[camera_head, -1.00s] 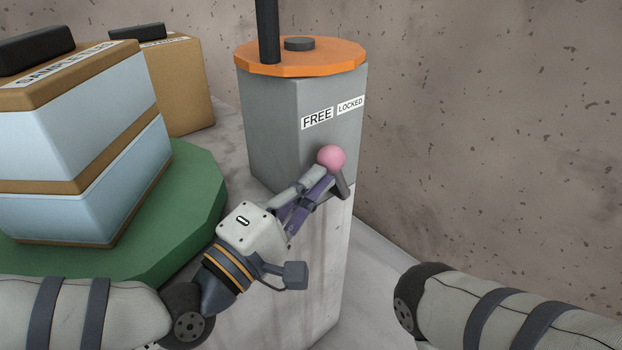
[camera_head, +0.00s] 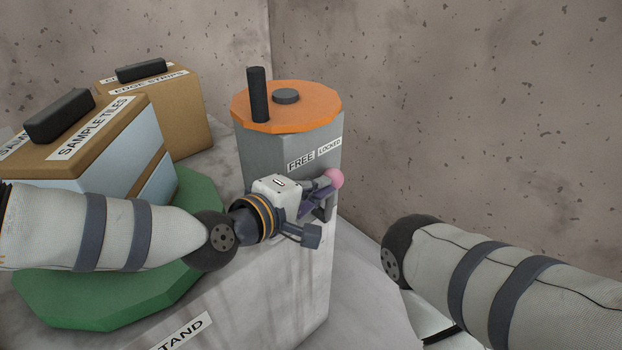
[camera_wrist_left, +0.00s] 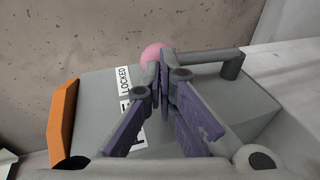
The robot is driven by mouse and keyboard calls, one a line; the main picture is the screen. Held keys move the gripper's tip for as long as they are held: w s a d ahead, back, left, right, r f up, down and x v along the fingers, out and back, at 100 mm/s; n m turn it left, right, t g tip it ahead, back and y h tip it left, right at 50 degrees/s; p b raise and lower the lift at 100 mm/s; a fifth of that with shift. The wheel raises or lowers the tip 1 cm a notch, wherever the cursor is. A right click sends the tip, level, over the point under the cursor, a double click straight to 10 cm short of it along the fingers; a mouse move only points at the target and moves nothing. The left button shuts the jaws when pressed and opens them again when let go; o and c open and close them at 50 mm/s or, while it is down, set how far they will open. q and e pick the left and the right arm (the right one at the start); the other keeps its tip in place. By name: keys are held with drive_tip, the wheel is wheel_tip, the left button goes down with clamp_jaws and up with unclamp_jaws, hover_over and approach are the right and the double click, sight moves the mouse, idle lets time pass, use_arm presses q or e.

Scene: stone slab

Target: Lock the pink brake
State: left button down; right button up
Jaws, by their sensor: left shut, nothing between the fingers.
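The pink brake knob (camera_head: 334,178) is a ball on a grey lever (camera_head: 327,208) at the front of the grey box. It sits below the LOCKED label (camera_head: 329,147), near the box's right edge. My left gripper (camera_head: 326,184) is shut with nothing between its fingers, its tips right beside the ball. In the left wrist view the ball (camera_wrist_left: 154,51) shows just behind the fingertips of my left gripper (camera_wrist_left: 163,62), and the lever (camera_wrist_left: 210,57) runs right from it. I cannot tell whether they touch. The FREE label (camera_head: 300,161) is left of LOCKED. My right gripper is out of view.
The grey box has an orange disc (camera_head: 310,108) on top with a black upright handle (camera_head: 257,95). Sample boxes (camera_head: 90,130) and a green round base (camera_head: 100,300) stand at left. Walls close off the back and right.

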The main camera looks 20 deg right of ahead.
sight(335, 175)
use_arm(q)
drive_tip(key=d, duration=0.1)
drive_tip(key=w+d+p, duration=0.1)
drive_tip(key=shift+d+r+g+y, duration=0.15)
drive_tip(key=shift+d+g+y, duration=0.15)
drive_tip(key=shift+d+y, duration=0.1)
drive_tip(key=shift+w+d, duration=0.1)
drive_tip(key=shift+d, duration=0.2)
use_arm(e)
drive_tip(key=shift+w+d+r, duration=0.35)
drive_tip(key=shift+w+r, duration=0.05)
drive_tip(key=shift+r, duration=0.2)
use_arm(q)
drive_tip(key=shift+r, duration=0.1)
